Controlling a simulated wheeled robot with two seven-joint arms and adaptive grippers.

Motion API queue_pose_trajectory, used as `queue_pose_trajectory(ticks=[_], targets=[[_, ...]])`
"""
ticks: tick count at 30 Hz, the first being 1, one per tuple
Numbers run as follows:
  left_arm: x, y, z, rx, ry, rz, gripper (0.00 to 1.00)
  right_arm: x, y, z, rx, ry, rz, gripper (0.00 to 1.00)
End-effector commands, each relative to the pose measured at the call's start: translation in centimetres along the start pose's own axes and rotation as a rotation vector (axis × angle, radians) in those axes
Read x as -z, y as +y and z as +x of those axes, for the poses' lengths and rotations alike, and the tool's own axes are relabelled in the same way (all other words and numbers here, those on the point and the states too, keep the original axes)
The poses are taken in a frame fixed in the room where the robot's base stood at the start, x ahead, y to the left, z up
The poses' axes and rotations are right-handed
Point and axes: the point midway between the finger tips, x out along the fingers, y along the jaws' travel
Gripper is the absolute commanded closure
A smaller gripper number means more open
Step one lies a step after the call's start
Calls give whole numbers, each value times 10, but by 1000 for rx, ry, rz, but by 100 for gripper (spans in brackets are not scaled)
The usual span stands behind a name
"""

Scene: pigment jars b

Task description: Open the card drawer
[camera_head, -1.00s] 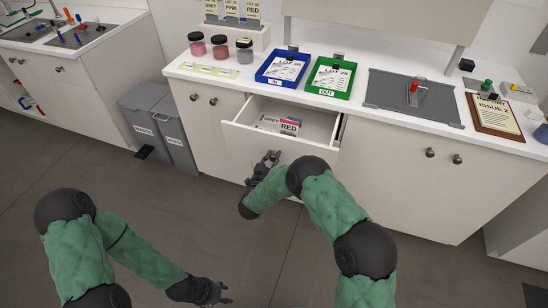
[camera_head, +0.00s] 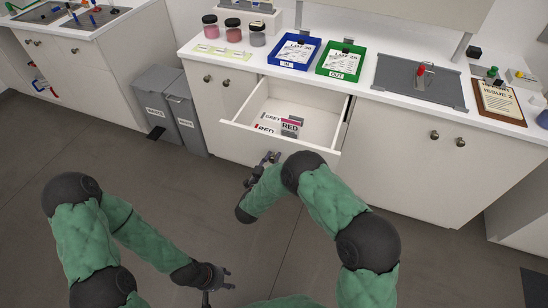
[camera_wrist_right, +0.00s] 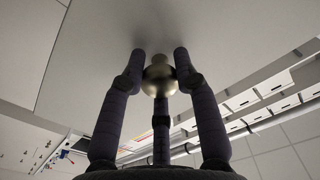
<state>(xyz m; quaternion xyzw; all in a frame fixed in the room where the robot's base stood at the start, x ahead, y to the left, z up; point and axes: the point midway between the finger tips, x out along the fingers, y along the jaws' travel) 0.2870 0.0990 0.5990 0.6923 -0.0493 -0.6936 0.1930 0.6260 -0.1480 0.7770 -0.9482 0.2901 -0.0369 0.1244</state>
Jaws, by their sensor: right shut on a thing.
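The card drawer (camera_head: 240,143) is a white drawer in the middle of the counter's front, pulled well out. Cards lettered GREY and RED (camera_head: 290,127) lie inside it. My right gripper (camera_head: 272,157) is at the drawer's front panel. In the right wrist view, its fingers (camera_wrist_right: 158,72) are shut on the round brass knob (camera_wrist_right: 160,80), one on each side. In the head view, the arm and fingers hide the knob. My left gripper (camera_head: 227,279) is low over the floor, away from the drawer, with its fingers apart and empty.
Three jars (camera_head: 232,28), a blue tray (camera_head: 294,54), a green tray (camera_head: 341,61) and a grey board (camera_head: 420,82) stand on the counter. Grey bins (camera_head: 185,115) stand left of the cabinet. The floor (camera_head: 290,235) before the drawer is clear.

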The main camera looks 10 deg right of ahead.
Motion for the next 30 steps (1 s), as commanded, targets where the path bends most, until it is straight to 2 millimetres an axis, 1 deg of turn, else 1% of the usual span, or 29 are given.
queue_pose_trajectory(ticks=[1, 11, 12, 14, 25, 28, 30], targets=[[0, 0, 0, 0, 0, 0, 60, 4, -2, 1, 0, 9, 5, 100], [0, 0, 0, 0, 0, 0, 60, 4, -2, 1, 0, 10, 6, 100], [0, 0, 0, 0, 0, 0, 60, 4, -2, 1, 0, 10, 6, 61], [0, 0, 0, 0, 0, 0, 60, 4, -2, 1, 0, 9, 6, 44], [0, 0, 0, 0, 0, 0, 60, 1, -1, -2, 1, 3, 2, 44], [0, 0, 0, 0, 0, 0, 60, 0, -1, -10, 1, 1, 1, 44], [0, 0, 0, 0, 0, 0, 60, 0, -2, -20, 3, 0, 1, 44]])
